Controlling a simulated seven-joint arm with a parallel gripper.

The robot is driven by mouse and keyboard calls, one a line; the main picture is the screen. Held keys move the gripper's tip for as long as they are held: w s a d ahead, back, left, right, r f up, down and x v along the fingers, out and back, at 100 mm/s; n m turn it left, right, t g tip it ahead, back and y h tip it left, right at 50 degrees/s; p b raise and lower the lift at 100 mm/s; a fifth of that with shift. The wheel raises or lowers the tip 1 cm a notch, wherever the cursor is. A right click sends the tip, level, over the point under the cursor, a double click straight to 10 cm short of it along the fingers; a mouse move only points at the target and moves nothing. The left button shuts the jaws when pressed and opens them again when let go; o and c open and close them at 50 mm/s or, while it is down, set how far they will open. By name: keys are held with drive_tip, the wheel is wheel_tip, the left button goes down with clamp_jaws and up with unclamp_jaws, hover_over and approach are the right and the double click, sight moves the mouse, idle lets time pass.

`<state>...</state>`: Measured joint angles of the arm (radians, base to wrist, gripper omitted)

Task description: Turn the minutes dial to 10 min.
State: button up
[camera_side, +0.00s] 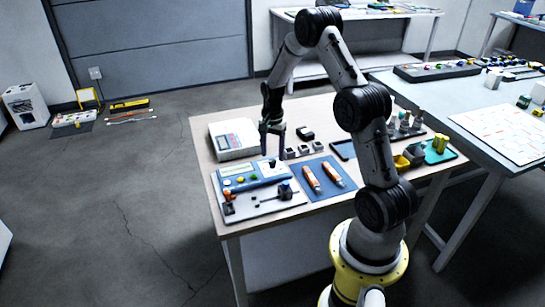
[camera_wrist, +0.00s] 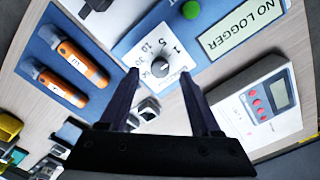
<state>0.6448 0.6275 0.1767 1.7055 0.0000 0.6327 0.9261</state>
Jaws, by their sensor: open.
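The minutes dial (camera_wrist: 160,67) is a round dark grey knob on a white plate, with the numbers 1, 5, 10 and 30 printed beside it. In the wrist view it sits just beyond and between the fingertips. The dial is part of the blue panel (camera_side: 240,185) on the table in the side view. My gripper (camera_wrist: 159,76) is open, one finger on each side of the dial in the picture; I cannot tell whether either finger touches it. In the side view my gripper (camera_side: 272,150) points down over the panel's back right corner. The knob's pointer direction is unclear.
A white device with a small screen (camera_side: 233,139) stands close behind the panel. A blue mat with two orange tools (camera_side: 336,170) lies to the right. Small grey blocks (camera_side: 303,151) sit near the gripper. A "NO LOGGER" display (camera_wrist: 243,28) and green button (camera_wrist: 191,9) are near the dial.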

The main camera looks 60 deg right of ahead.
sight(272, 163)
drive_tip(key=shift+f, duration=1.2)
clamp_jaws()
